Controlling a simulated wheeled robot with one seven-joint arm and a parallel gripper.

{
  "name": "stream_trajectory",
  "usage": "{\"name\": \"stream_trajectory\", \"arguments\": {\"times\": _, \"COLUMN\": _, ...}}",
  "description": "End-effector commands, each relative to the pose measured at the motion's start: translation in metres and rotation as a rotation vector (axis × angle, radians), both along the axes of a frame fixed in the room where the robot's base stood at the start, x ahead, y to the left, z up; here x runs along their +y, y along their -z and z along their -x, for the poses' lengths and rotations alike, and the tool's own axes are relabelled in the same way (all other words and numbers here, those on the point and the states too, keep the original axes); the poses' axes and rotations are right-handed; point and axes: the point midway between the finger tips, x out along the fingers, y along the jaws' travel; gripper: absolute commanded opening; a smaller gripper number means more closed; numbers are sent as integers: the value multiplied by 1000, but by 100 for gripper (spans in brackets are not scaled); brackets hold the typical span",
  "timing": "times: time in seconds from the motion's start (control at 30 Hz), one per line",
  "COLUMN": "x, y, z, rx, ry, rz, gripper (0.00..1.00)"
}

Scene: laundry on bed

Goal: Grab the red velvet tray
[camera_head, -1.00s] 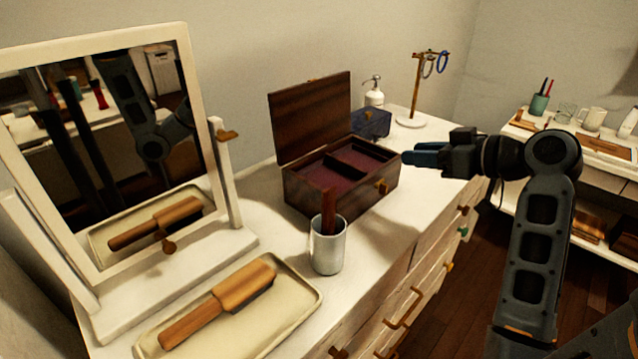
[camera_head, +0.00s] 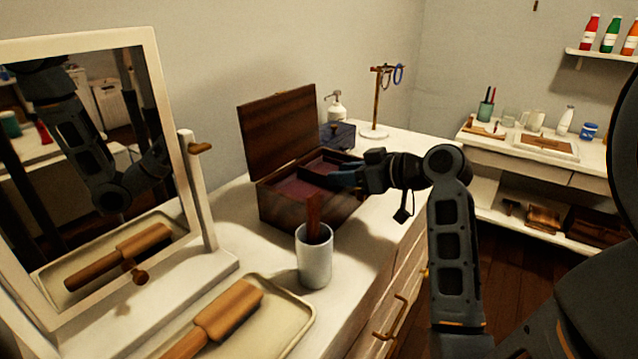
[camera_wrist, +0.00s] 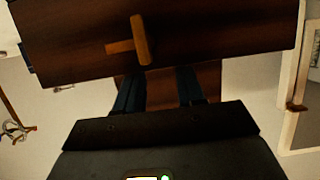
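The red velvet tray (camera_head: 294,191) sits inside an open dark wooden box on the white dresser. Its dark red lining and a divider show; its right part is hidden behind my gripper. My gripper (camera_head: 338,180) reaches over the box's right front edge, with its fingertips at the tray's right side.
The box's lid (camera_head: 278,130) stands open at the back. A white cup (camera_head: 314,262) with a brown handle in it stands in front of the box. A mirror (camera_head: 95,150) and a cream tray (camera_head: 285,325) with a brush are at left. A blue box (camera_head: 338,136) and jewelry stand (camera_head: 376,100) stand behind.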

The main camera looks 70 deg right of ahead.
Motion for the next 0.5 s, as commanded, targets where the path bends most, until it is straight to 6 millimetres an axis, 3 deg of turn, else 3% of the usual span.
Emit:
{"name": "stream_trajectory", "arguments": {"times": 0.3, "x": -10, "y": 13, "z": -38, "rx": 0, "ry": -1, "rz": 0, "gripper": 38}}
{"name": "stream_trajectory", "arguments": {"times": 0.5, "x": -11, "y": 15, "z": -44, "rx": 0, "ry": 0, "rz": 1, "gripper": 38}}
